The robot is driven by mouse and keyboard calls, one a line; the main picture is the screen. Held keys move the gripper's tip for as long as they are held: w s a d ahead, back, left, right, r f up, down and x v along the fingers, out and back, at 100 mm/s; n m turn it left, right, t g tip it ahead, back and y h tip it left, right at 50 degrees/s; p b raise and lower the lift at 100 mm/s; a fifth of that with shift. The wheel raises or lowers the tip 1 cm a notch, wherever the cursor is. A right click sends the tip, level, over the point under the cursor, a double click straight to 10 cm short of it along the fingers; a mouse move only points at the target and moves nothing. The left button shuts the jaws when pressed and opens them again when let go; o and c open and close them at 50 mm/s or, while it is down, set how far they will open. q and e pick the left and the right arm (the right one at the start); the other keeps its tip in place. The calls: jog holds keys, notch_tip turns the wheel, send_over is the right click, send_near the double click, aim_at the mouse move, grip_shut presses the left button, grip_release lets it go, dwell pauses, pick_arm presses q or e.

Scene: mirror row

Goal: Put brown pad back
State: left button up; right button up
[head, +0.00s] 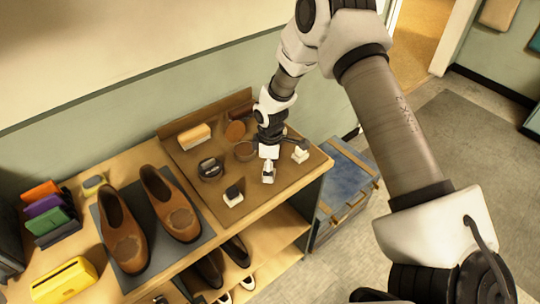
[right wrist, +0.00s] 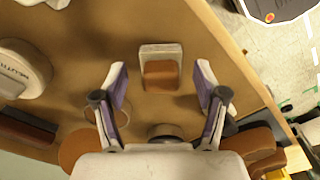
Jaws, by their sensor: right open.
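The brown pad (right wrist: 160,74), a small block with a pale backing and a brown face, is on the brown work mat in the right wrist view. It lies centred ahead of the fingers, with bare mat around it. In the head view the pad (head: 268,173) is small, just below my right gripper (head: 284,155). My right gripper is open, one finger to each side of the pad's line, and I see no contact. The pad's underside is hidden. My left gripper is not in view.
The mat (head: 220,205) also bears a dark-topped white block (head: 233,196), a tin (head: 210,169), a brush (head: 194,137) and round brown discs. Brown shoes (head: 125,235) stand to the left. A blue trunk (head: 345,180) stands beyond the bench's right end.

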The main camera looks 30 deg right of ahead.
notch_tip(320, 180, up, 10)
jog(key=shift+s+r+b, duration=0.1)
jog(key=shift+b, duration=1.1)
